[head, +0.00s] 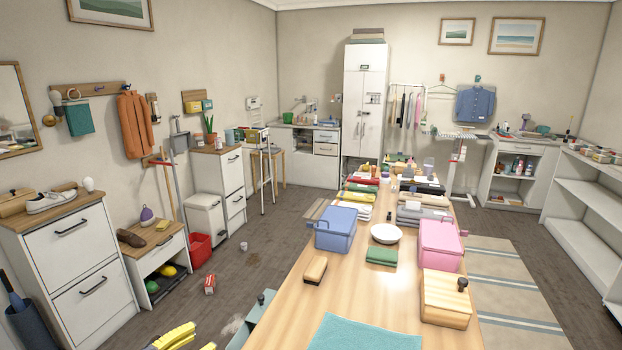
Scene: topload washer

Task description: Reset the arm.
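No topload washer can be made out in this view. A long wooden table (300,298) runs away from me through the middle of the room.
On the table are a blue lidded box (336,232), a pink box (440,240), a white bowl (385,233), a wooden box (446,300) and a teal towel (365,334). White cabinets (85,275) line the left wall. A red bin (199,248) and small litter (209,284) are on the floor.

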